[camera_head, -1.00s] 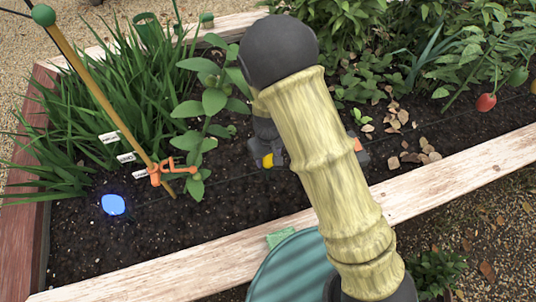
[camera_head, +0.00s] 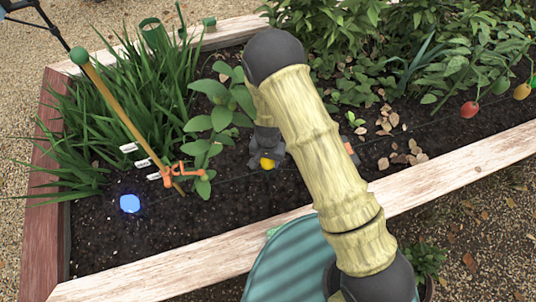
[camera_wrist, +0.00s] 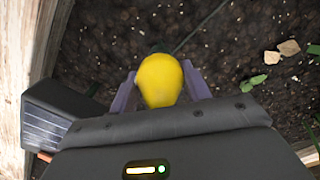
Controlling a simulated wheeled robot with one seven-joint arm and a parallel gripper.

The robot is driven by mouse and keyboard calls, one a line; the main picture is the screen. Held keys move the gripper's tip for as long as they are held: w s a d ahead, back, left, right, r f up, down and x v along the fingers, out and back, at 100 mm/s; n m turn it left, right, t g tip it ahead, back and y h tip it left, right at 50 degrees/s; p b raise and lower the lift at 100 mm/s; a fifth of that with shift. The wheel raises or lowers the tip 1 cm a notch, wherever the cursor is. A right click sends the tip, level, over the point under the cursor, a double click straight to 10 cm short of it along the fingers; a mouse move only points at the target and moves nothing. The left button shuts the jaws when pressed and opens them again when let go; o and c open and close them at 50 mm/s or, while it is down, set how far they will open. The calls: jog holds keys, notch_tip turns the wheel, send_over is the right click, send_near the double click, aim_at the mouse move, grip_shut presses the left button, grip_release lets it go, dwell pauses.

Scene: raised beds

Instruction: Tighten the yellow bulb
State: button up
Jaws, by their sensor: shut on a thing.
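The yellow bulb (camera_wrist: 161,80) is between the two fingers of my gripper (camera_wrist: 160,88) in the wrist view. The gripper is shut on it. A dark green piece shows just beyond the bulb, on a thin dark line (camera_wrist: 197,28) over the soil. I cannot tell how the bulb sits in it. In the head view a bit of the yellow bulb (camera_head: 267,163) shows at my gripper (camera_head: 268,152), low over the bed; my arm hides much of the gripper.
A lit blue bulb (camera_head: 130,203) is at left. A cane (camera_head: 122,117) with an orange clip, a leafy plant (camera_head: 220,112) and the wooden bed edge (camera_head: 190,270) are near. A dark box (camera_wrist: 55,118) sits left.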

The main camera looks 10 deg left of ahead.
jog(key=m+p, duration=0.1)
jog(key=m, duration=0.1)
jog(key=m+p, duration=0.2)
jog(key=shift+r+m, duration=0.2)
jog(key=shift+m, duration=0.1)
jog(key=shift+f+m+p, duration=0.15)
jog(key=shift+m+p, duration=0.95)
jog(key=shift+m, duration=0.4)
jog(key=o, duration=1)
jog(key=shift+c, duration=0.2)
notch_tip(320, 180, up, 17)
jog(key=p, duration=0.3)
jog(key=shift+r+p, duration=0.2)
jog(key=shift+p, duration=0.15)
